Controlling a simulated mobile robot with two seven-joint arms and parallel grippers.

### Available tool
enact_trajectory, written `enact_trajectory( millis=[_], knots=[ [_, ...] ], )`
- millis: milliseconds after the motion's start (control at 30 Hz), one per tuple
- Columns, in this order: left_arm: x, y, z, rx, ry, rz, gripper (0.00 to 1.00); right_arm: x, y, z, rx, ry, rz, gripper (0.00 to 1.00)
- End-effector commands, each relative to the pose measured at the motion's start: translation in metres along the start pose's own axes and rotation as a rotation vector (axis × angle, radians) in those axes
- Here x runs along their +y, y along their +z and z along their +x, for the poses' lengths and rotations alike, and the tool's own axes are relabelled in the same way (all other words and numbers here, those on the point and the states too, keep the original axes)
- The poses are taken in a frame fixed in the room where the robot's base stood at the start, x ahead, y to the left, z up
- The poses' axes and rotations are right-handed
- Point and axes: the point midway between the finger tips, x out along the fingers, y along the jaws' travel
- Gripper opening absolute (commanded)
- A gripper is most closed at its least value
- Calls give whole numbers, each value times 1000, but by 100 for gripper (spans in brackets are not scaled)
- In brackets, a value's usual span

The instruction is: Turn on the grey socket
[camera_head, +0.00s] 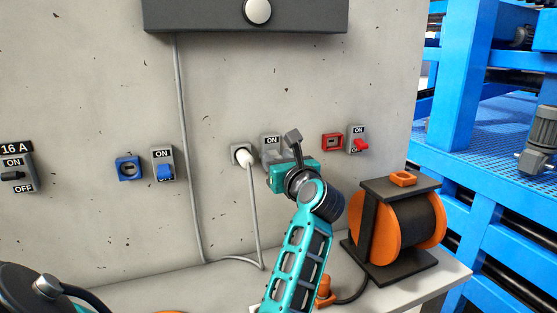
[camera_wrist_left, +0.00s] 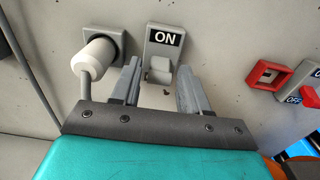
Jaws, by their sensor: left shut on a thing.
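The grey socket (camera_head: 236,147) is on the concrete wall with a white plug (camera_head: 246,160) in it; the plug also shows in the wrist view (camera_wrist_left: 94,60). Right of it is its grey switch plate (camera_head: 271,140) with an ON label at the top, also in the wrist view (camera_wrist_left: 165,38). Its light grey lever (camera_wrist_left: 160,74) sits below the ON label; no OFF label shows there. In the head view the gripper hides the lower switch. My right gripper is not in view.
A blue socket (camera_head: 128,168) and blue switch (camera_head: 163,165) are to the left. A red socket (camera_head: 332,141) and red switch (camera_head: 358,140) are close on the right. An orange cable reel (camera_head: 387,230) stands on the ledge below. The plug's cable hangs down the wall.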

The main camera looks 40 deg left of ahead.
Motion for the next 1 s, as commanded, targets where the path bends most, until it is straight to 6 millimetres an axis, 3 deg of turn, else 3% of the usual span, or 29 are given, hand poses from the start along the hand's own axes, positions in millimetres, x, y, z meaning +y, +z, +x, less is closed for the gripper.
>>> enact_trajectory(
  millis=[200, 567, 1000],
  knots=[
    [0, 0, 0, 0, 0, 0, 14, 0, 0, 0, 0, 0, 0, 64],
    [0, 6, 0, 68, 0, -5, 14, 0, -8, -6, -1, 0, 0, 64],
    [-1, 20, 2, 393, -3, -8, 14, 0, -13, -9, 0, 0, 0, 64]
  ],
)
